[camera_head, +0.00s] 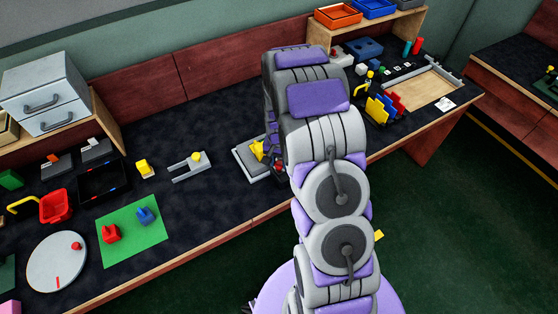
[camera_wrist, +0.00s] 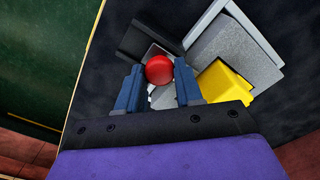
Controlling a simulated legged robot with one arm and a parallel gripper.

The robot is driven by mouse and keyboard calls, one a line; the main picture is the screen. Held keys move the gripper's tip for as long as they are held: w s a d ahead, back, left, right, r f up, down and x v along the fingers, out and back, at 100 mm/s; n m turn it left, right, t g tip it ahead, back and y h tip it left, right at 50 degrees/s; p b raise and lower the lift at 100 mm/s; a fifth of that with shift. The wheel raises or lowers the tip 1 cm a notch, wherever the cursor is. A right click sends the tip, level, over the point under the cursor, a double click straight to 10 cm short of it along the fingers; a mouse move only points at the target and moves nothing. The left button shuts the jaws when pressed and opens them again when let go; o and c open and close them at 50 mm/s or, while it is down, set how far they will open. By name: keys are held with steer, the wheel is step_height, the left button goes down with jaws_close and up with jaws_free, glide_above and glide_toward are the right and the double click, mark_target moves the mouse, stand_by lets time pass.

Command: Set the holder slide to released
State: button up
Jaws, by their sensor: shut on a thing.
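The holder (camera_head: 250,163) is a light grey plate fixture on the dark bench, partly hidden by my arm. A yellow block (camera_head: 257,149) sits on it. In the wrist view the fixture (camera_wrist: 235,50) shows a raised grey edge, and the yellow block (camera_wrist: 222,82) is right of my fingers. A round red knob (camera_wrist: 159,69), apparently the slide's handle, is between the blue fingertips of my gripper (camera_wrist: 160,82), which is shut on it. A black block (camera_wrist: 150,42) lies just beyond the knob. The slide's track under the knob is mostly hidden.
Left of the holder are a grey forked piece with a yellow knob (camera_head: 190,166) and a small yellow block (camera_head: 145,168). A rack of coloured plates (camera_head: 385,108) stands to the right. The bench's front edge (camera_head: 240,225) runs close by. Dark bench surface is clear between the pieces.

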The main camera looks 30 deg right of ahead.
jaws_close()
steer(key=shift+s, duration=0.1)
steer(key=shift+s+r+p, duration=0.1)
steer(key=shift+s+p, duration=0.4)
steer(key=shift+s, duration=1.1)
steer(key=o, duration=0.9)
jaws_free()
steer(key=shift+s, duration=0.1)
steer(key=shift+c, duration=0.2)
